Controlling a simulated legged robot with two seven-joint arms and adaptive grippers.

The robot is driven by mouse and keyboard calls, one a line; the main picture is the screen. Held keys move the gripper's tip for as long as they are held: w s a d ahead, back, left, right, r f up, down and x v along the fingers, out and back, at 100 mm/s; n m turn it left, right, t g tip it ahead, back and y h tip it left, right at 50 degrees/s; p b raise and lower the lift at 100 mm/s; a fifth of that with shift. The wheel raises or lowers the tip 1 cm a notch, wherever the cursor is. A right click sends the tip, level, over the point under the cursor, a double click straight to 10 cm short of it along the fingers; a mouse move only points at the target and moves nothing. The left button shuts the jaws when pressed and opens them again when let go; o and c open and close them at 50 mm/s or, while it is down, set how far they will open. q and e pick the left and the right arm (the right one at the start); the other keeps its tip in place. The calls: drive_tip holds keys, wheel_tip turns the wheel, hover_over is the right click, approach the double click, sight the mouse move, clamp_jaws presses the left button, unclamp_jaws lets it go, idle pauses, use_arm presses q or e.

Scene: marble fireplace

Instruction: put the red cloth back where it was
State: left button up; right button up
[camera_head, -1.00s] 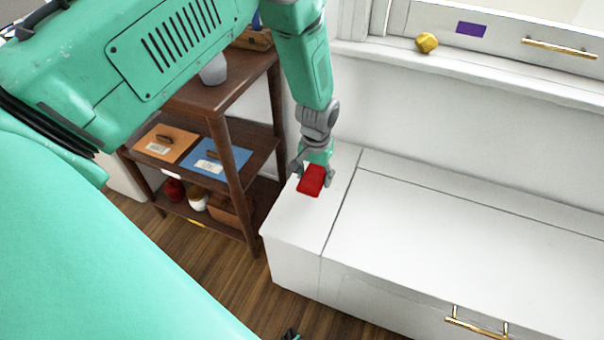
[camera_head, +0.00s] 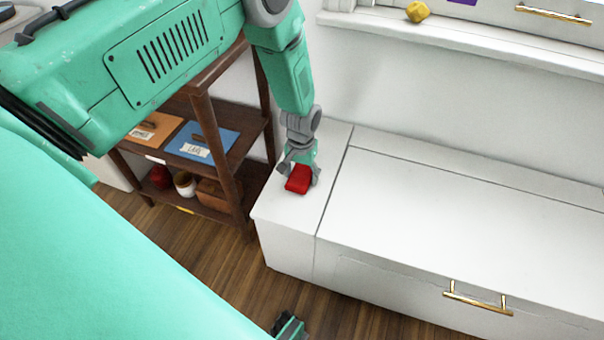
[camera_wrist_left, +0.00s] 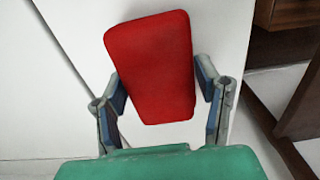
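The red cloth (camera_head: 298,180) looks like a small folded block. It is between the fingers of my left gripper (camera_head: 299,173), over the left end of the white bench top (camera_head: 440,205). In the left wrist view the cloth (camera_wrist_left: 155,65) reaches out past both fingertips of the gripper (camera_wrist_left: 162,88), which press against or lie very close to its two sides. The gripper looks shut on it. The cloth is very low over the bench top; I cannot tell if it touches.
A dark wooden shelf (camera_head: 240,182) stands left of the bench, with an orange folder (camera_head: 150,130), a blue folder (camera_head: 205,140) and jars on it. A yellow lump (camera_head: 417,11) sits on the ledge behind. The bench top right of the seam is clear.

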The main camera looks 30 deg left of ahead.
sight(302, 172)
use_arm(q)
drive_tip(key=shift+o, duration=0.8)
drive_tip(key=shift+a+f, duration=0.1)
drive_tip(key=shift+d+r, duration=0.2)
drive_tip(key=shift+r, duration=0.35)
wheel_tip(302, 172, up, 11)
drive_tip(key=p, duration=0.4)
drive_tip(key=s+d+f+m, duration=0.1)
drive_tip(key=s+f, duration=0.2)
drive_tip(key=s, duration=0.5)
drive_tip(key=s+d+f+m, duration=0.1)
drive_tip(key=s+f, duration=0.3)
drive_tip(key=s, duration=0.4)
drive_tip(key=s+d+r+m, duration=0.1)
drive_tip(key=s, duration=1.3)
drive_tip(key=shift+s+d+r+t, duration=0.15)
drive_tip(key=shift+r+t, duration=0.15)
drive_tip(key=shift+r, duration=0.05)
wheel_tip(302, 172, up, 3)
drive_tip(key=p, duration=0.2)
drive_tip(key=shift+p, duration=0.3)
